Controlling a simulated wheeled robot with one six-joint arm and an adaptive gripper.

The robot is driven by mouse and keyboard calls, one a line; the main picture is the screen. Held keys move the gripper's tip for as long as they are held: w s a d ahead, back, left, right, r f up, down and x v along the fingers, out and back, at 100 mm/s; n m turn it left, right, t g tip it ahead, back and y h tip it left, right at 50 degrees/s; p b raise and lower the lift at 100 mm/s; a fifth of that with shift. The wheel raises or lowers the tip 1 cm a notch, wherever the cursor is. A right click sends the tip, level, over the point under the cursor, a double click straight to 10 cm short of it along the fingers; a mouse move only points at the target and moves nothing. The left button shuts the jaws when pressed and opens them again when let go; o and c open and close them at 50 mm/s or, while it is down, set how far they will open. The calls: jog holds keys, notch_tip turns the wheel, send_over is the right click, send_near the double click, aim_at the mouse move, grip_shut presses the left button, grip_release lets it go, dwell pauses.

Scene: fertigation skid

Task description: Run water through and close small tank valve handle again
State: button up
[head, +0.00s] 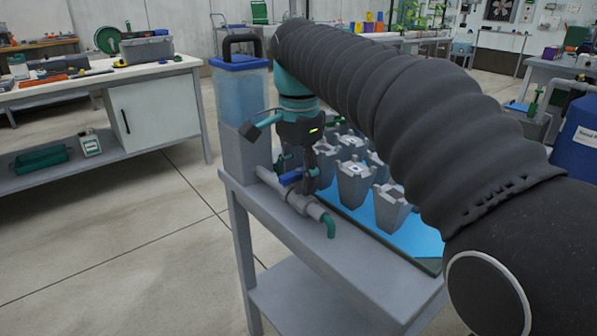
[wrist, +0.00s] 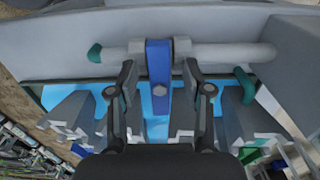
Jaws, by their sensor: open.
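The small tank (head: 241,95) is translucent blue with a blue lid and dark handle, on a grey stand at the bench end. A grey pipe (head: 300,202) runs from the stand to a green spout (head: 330,228). No water shows at the spout. The blue valve handle (head: 291,178) is on this pipe. In the wrist view the valve handle (wrist: 158,75) lies crosswise to the pipe (wrist: 225,53). My gripper (head: 309,172) is open; in the wrist view its fingers (wrist: 159,82) stand either side of the handle, with gaps on both sides.
Several grey pots (head: 354,180) stand in a blue tray (head: 415,238) on the bench (head: 345,268), close behind the pipe. A blue drum (head: 577,140) stands at the right. Another bench (head: 100,75) is at the left. Open floor (head: 120,240) lies between the benches.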

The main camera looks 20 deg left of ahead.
grip_shut()
jog(key=shift+r+n+p, duration=0.2)
jog(key=shift+n+p, duration=0.35)
jog(key=shift+n, duration=0.15)
jog(key=n+p, duration=0.1)
jog(key=n, duration=0.2)
jog(key=shift+p, duration=0.3)
jog(key=shift+f+n, duration=0.15)
jog(key=shift+n, duration=0.55)
jog(key=n, duration=1.3)
jog(key=shift+n, duration=0.3)
